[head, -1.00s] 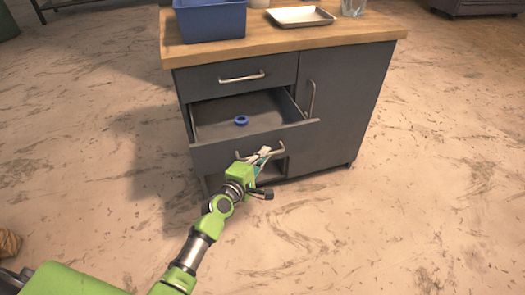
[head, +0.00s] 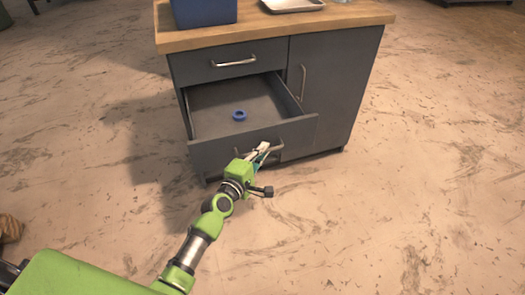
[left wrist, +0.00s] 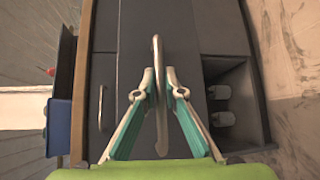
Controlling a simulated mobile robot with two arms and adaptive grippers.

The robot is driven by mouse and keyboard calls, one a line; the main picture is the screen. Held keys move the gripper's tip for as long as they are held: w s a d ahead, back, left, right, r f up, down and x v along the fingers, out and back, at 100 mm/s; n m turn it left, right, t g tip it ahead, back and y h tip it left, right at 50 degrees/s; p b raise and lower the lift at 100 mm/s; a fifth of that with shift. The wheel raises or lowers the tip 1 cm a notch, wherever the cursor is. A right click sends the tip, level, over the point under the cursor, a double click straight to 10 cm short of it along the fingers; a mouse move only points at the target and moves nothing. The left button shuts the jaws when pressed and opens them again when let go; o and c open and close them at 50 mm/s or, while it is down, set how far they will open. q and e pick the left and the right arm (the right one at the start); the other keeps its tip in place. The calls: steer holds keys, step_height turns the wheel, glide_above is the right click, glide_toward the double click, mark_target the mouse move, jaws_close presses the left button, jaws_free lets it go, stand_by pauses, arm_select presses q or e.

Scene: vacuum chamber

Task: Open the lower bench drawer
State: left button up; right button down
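The lower bench drawer (head: 215,152) stands pulled out from the grey bench, its inside open to view. A blue ring (head: 239,115) lies on its floor. My left gripper (head: 262,148) is at the front of this drawer, with its arm coming from the lower left. In the left wrist view its two fingers (left wrist: 159,78) close in on both sides of the bar handle (left wrist: 157,48), which runs between the tips. The gripper hides part of the handle in the head view. My right gripper is not in view.
Above is a shut upper drawer (head: 232,62); to the right is a shut cupboard door (head: 335,90). A blue bin (head: 203,12) and a metal tray (head: 292,4) stand on the wooden top (head: 270,25). White rolls (left wrist: 220,92) sit in an open shelf below.

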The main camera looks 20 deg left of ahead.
arm_select(q)
steer(key=shift+o, duration=1.2)
steer(key=shift+s, duration=0.1)
steer(key=v, duration=1.2)
